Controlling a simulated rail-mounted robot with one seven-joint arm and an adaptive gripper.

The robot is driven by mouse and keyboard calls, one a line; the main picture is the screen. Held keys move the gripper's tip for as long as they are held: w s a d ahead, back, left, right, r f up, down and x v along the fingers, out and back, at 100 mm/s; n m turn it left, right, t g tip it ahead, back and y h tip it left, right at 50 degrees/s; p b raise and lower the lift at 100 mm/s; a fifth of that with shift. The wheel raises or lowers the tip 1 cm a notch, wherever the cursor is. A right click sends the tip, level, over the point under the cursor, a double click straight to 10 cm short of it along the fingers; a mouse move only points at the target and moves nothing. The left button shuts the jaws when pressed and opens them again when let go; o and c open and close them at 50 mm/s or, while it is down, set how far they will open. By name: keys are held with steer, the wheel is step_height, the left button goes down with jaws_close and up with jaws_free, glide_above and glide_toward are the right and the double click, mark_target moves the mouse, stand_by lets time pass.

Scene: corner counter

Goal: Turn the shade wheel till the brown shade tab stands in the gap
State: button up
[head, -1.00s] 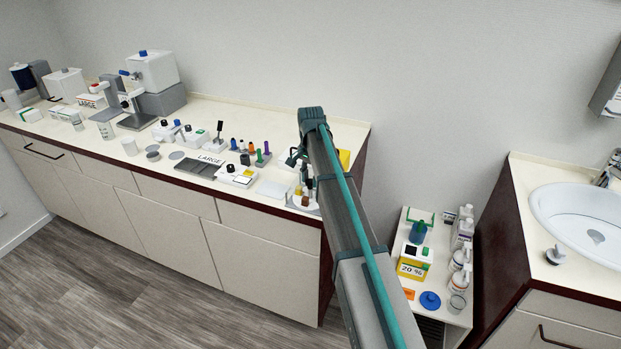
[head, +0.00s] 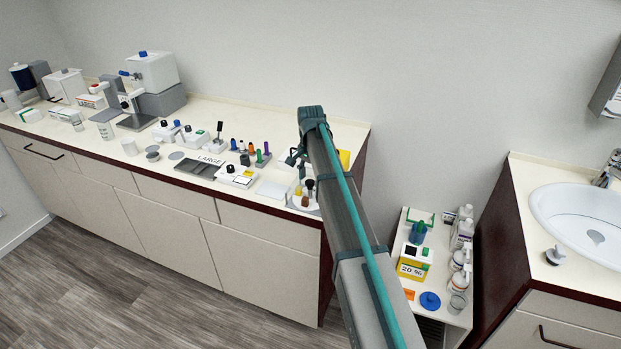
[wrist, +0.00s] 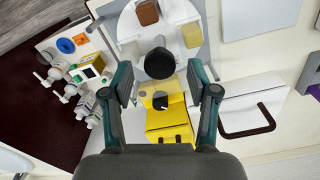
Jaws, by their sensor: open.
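The shade wheel (wrist: 133,28) is a white disc with a dark round knob (wrist: 160,63) standing near its lower edge in the wrist view. A brown tab (wrist: 147,12) sits at the top of the disc and a tan tab (wrist: 192,35) at its upper right. A yellow piece with a black round part (wrist: 160,101) lies below the knob. My gripper (wrist: 160,82) is open, its two fingers apart on either side of the knob, not visibly touching it. I cannot make out the gap. In the head view the wheel (head: 312,208) is partly hidden by my arm.
A white box with a dark handle (wrist: 248,120) stands right of the gripper in the wrist view. A pale flat pad (head: 271,189) lies left of the wheel. A lower cart (head: 430,310) with bottles stands to the right, beyond the counter's end.

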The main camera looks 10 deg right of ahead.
step_height(320, 180, up, 12)
steer(key=shift+f, duration=0.2)
stand_by(0.5)
